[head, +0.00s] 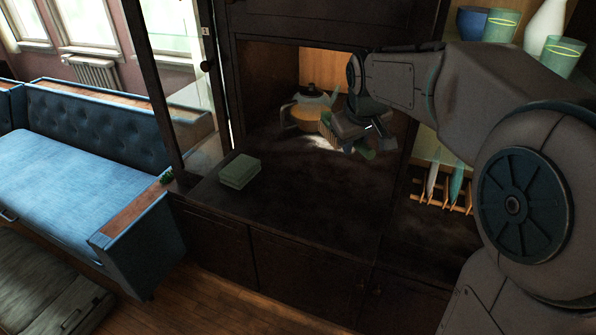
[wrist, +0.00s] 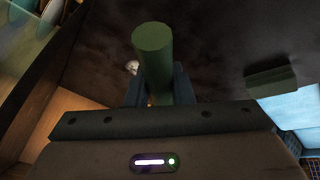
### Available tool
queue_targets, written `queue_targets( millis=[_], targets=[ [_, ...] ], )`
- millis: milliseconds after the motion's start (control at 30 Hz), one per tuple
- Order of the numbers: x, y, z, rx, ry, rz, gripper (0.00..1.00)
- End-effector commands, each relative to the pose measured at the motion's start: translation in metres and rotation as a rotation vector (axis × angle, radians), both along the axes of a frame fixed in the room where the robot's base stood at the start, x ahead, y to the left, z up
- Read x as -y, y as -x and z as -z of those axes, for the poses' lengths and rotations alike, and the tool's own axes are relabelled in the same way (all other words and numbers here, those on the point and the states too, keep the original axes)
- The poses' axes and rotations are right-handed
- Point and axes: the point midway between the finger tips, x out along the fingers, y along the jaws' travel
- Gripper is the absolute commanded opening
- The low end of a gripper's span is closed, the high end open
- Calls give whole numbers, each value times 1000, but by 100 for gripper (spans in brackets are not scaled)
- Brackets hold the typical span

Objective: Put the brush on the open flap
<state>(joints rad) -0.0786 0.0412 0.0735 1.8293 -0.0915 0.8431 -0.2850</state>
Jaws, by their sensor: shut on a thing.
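My gripper (head: 364,143) is in front of the open compartment of the dark cabinet, above the flap. In the wrist view my gripper (wrist: 154,88) is shut on a green cylindrical piece, which looks like the handle of the brush (wrist: 153,50). The open flap (head: 300,205) is a wide dark wooden surface, lying level below and in front of my gripper. The brush appears held above it, apart from it.
An amber pot (head: 307,113) stands in the compartment behind my gripper. An open glass door (head: 180,80) stands at the left. A rack (head: 442,190) with upright plates is at the right. The flap's middle is clear.

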Motion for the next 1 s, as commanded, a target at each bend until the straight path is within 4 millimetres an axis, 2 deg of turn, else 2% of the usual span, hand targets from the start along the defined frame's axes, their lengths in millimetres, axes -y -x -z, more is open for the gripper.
queue_targets(
  millis=[300, 500, 667, 900, 1000],
  targets=[
    [-80, 3, 41, -5, 2, -25, 0],
    [-110, 2, 60, -2, -1, -17, 0],
    [-115, 1, 69, -2, 1, -12, 0],
    [-115, 2, 101, -2, 1, -12, 0],
    [-115, 1, 106, -1, -1, -11, 0]
  ],
)
